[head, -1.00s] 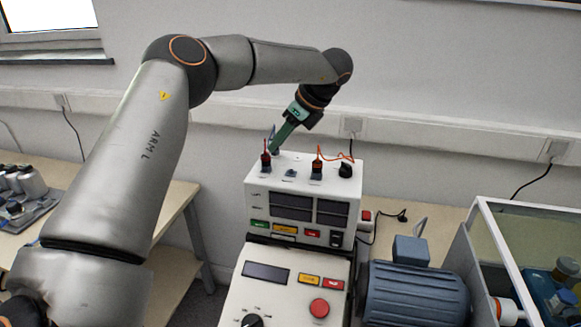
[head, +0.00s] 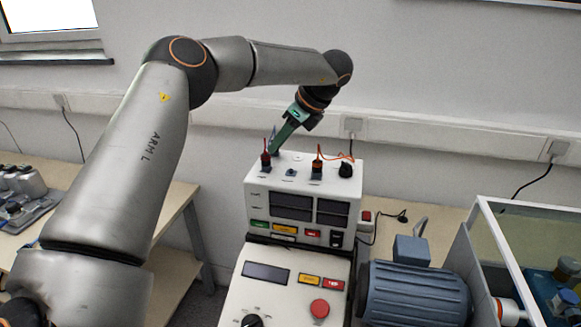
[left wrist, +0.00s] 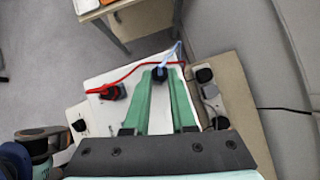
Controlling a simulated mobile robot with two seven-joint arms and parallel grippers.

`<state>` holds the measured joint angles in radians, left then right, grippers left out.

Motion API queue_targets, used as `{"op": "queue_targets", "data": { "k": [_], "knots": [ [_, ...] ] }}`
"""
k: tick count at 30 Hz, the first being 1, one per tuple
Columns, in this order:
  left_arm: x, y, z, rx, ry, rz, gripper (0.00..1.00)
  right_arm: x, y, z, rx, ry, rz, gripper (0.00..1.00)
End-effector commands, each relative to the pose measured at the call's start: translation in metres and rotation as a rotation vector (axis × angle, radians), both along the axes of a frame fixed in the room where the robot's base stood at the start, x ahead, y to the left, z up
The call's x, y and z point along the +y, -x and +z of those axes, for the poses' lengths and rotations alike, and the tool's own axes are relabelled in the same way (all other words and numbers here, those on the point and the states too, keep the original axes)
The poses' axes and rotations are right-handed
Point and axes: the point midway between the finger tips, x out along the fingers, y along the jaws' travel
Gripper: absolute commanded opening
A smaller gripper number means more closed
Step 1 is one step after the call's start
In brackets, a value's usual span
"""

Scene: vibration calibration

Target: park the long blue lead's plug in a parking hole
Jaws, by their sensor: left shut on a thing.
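My left gripper (head: 273,150) reaches down to the back left of the white instrument box's top (head: 300,160). In the left wrist view, its green fingers (left wrist: 160,80) are shut on a dark blue plug (left wrist: 160,74) with a light blue lead (left wrist: 172,53). In the head view the plug is mostly hidden behind the fingers and a dark red plug (head: 265,160). I cannot tell whether the blue plug is seated in a hole or just above the surface. A small blue-grey socket (head: 290,172) shows on the box top. My right gripper is in neither view.
A plug with an orange-red lead (head: 317,168) and a black knob (head: 345,170) stand to the right on the box top. A sloped control panel (head: 290,290) lies in front. A blue motor (head: 415,292) and a glass-sided enclosure (head: 500,250) are at the right.

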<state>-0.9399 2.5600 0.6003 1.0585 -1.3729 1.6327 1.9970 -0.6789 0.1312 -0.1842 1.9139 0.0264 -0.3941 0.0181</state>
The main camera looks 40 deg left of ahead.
Motion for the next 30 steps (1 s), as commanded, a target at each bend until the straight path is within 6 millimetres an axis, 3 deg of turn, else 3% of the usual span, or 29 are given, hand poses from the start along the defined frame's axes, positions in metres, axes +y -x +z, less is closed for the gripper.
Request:
{"op": "queue_targets", "data": {
  "k": [23,24,30],
  "knots": [
    [-0.0005,0.0006,-0.0056,0.006,0.002,-0.002,0.0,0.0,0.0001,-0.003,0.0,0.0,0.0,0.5],
    [-0.0006,0.0007,-0.0058,0.006,0.002,-0.002,0.27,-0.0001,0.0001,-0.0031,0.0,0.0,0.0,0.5],
    [-0.0002,0.0005,-0.0047,0.004,0.002,-0.001,0.5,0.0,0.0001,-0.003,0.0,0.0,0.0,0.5]
  ]
}}
